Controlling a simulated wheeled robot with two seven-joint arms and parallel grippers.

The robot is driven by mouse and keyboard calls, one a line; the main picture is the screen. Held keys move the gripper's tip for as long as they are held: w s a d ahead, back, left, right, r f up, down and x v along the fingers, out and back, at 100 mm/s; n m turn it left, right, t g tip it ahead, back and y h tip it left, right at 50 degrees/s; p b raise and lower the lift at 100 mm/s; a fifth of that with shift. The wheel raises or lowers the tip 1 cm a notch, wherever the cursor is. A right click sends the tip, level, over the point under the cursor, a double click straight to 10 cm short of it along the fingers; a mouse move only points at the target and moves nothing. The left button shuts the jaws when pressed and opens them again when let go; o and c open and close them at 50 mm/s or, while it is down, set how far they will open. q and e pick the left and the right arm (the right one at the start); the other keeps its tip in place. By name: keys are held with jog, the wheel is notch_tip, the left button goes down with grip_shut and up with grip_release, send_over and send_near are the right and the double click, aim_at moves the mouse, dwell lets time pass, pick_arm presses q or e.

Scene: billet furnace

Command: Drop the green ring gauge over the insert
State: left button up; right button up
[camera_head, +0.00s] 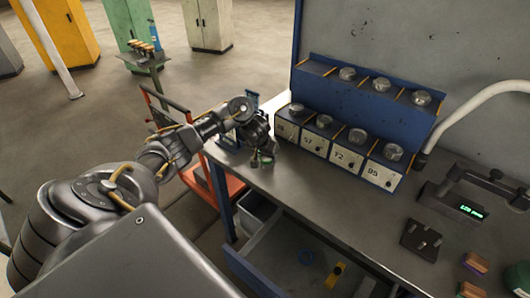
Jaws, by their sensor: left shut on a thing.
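My left arm reaches in from the left, and its gripper (262,159) is over the back left end of the bench, in front of the blue rack. It is shut on a small green thing, which I take to be the green ring gauge (266,154). The fingers cover most of it, so its full shape is hidden. I cannot tell whether it touches the bench. I cannot make out for certain which thing is the insert. My right gripper is out of view.
A blue rack (366,104) with round metal pieces and numbered bins stands behind the gripper. A black plate with pins (421,240) and a device with a green display (470,211) are at right. An open drawer (282,262) juts out below. The bench's middle is clear.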

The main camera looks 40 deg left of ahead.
pick_arm(q)
jog(key=shift+f, duration=0.45)
jog(key=o, duration=0.8)
jog(key=shift+c, duration=0.2)
jog(key=p+v, duration=0.9)
jog(key=v, duration=0.2)
dwell(0.7)
